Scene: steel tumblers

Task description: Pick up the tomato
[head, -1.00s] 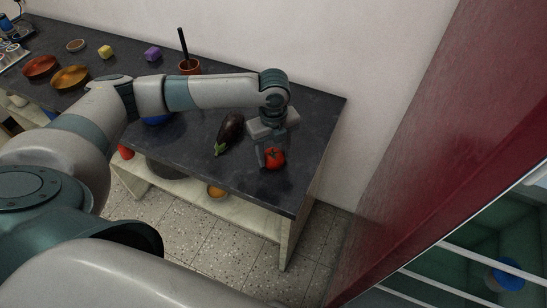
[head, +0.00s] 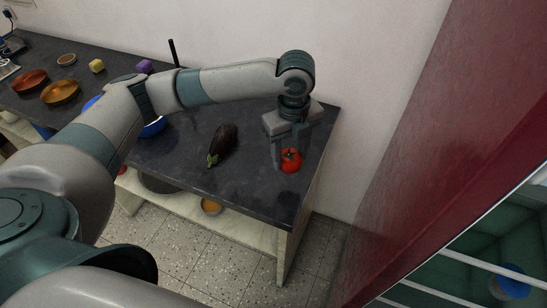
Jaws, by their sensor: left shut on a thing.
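The red tomato (head: 291,161) with its green stem is near the right end of the dark countertop (head: 255,194). My left gripper (head: 290,156) points down from above and is shut on it. One grey finger shows on the left side of the tomato; the far finger is mostly hidden. Whether the tomato hangs clear of the countertop is hard to tell from this angle. My right gripper is not in view.
A dark eggplant (head: 224,141) lies left of the tomato. A blue bowl (head: 154,127) is partly behind my left arm. A dark red panel (head: 420,150) rises at right.

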